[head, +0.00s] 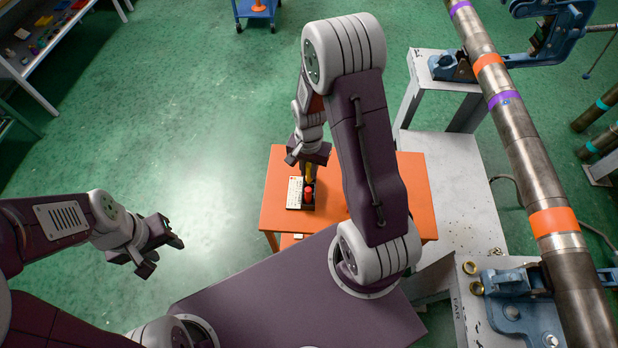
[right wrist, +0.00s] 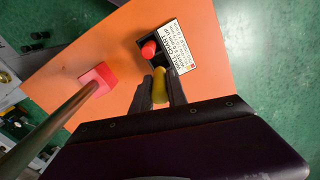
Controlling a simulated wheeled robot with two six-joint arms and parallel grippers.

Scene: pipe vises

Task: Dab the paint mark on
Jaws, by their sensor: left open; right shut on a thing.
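My right gripper (head: 309,164) is over the orange table and shut on a yellow, rounded-ended thing (right wrist: 160,82), which sits between the fingers in the right wrist view. A dark holder with a white printed label (right wrist: 181,47) lies just beyond the fingertips. A red-capped marker (right wrist: 149,49) stands in it; its red top (head: 309,190) shows in the head view. I cannot tell whether the yellow thing touches the holder. The long steel pipe (head: 524,151) at the right bears orange and purple bands. My left gripper (head: 162,256) is open and empty over the floor.
The orange table (head: 275,213) is mostly clear. A rod with a red block end (right wrist: 98,79) crosses the left of the right wrist view. Blue vises (head: 520,311) hold the pipe on pale stands. A shelf (head: 40,65) and blue cart (head: 257,9) stand farther off.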

